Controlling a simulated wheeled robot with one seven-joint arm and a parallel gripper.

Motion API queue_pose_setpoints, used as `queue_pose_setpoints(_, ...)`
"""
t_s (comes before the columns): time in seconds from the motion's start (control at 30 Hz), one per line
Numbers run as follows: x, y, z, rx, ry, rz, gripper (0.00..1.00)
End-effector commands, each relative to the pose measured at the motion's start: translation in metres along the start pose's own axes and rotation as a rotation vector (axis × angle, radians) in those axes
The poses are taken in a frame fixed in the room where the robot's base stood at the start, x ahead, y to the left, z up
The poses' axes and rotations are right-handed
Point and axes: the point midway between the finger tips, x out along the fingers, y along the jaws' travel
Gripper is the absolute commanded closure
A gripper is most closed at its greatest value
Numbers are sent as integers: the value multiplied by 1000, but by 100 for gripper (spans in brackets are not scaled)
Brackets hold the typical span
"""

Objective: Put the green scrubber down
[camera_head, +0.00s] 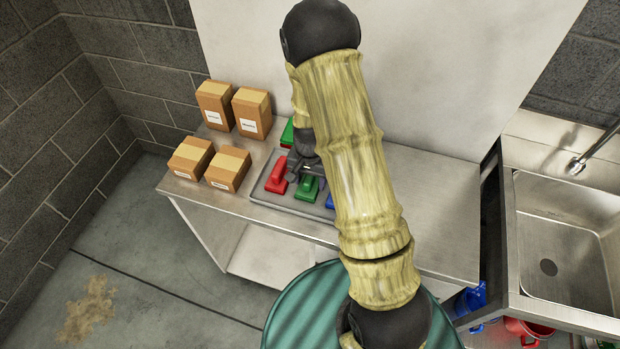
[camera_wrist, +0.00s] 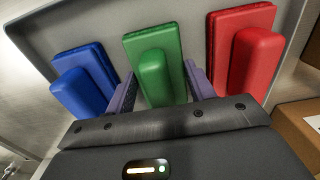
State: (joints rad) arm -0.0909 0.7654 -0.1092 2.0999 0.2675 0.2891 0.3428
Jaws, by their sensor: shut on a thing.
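The green scrubber (camera_wrist: 154,65) has a flat pad with a raised handle. In the wrist view, my gripper (camera_wrist: 161,88) has one finger on each side of that handle and is shut on it. The scrubber is over or on the grey tray (camera_wrist: 110,14), between a blue scrubber (camera_wrist: 85,80) and a red scrubber (camera_wrist: 245,50). I cannot tell whether its pad touches the tray floor. In the head view, the green scrubber (camera_head: 307,189) shows below my gripper, which my arm partly hides.
The tray stands on a steel table (camera_head: 440,215). Cardboard boxes (camera_head: 228,168) stand left of it. Another green item (camera_head: 288,132) is at the tray's back. The table is clear right of my arm, up to a sink (camera_head: 565,240).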

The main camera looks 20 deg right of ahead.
Motion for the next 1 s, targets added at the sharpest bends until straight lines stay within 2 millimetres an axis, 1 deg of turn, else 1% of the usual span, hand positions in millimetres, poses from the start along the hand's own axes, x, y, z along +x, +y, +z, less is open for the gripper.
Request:
queue_pose_setpoints(0.03,3,0,0,0,0,0,75)
queue_pose_setpoints(0.07,2,0,0,0,0,0,40)
queue_pose_setpoints(0.13,1,0,0,0,0,0,27)
queue_pose_setpoints(0.17,1,0,0,1,0,0,24)
queue_pose_setpoints(0.43,0,1,0,2,0,0,24)
queue_pose_setpoints(0.57,-4,0,-1,1,1,0,24)
queue_pose_setpoints(0.67,-13,0,-1,1,3,-2,24)
queue_pose_setpoints(0.77,-27,0,-1,0,4,-3,24)
queue_pose_setpoints(1.0,-68,0,-1,0,5,-3,24)
